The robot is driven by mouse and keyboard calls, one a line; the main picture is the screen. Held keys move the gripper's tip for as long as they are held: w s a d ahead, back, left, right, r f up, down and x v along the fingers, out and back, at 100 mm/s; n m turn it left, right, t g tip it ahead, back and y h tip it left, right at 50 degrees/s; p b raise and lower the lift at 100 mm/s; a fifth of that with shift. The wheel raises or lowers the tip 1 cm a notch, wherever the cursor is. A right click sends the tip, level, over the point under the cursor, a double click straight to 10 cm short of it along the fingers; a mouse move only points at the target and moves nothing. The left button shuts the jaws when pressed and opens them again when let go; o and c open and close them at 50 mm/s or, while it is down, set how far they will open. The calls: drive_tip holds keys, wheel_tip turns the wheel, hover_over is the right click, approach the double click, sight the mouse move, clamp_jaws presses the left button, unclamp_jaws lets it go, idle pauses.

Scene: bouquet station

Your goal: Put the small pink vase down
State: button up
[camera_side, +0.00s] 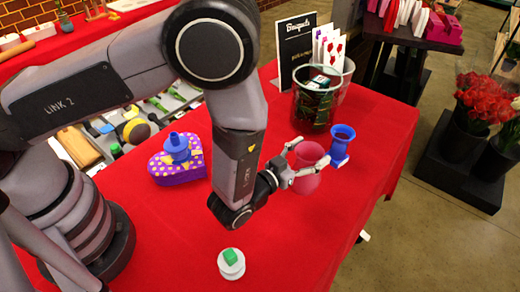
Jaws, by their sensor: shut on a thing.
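The small pink vase (306,180) is a rounded, reddish-pink vessel in the middle right of the side view. My gripper (307,168) is shut on it, with a finger on either side of its body. The vase looks upright. Whether its base touches the red tablecloth (330,235) or hangs just above it, I cannot tell. My fingers hide part of its side.
A blue vase (341,146) stands close on the right. A dark green bucket (312,108) and a black sign (297,45) are behind.

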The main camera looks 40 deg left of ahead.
sight(296, 184)
drive_tip(key=shift+f, duration=3.5)
drive_tip(key=shift+f, duration=0.15)
drive_tip(key=o, duration=1.2)
drive_tip(key=shift+s, duration=0.1)
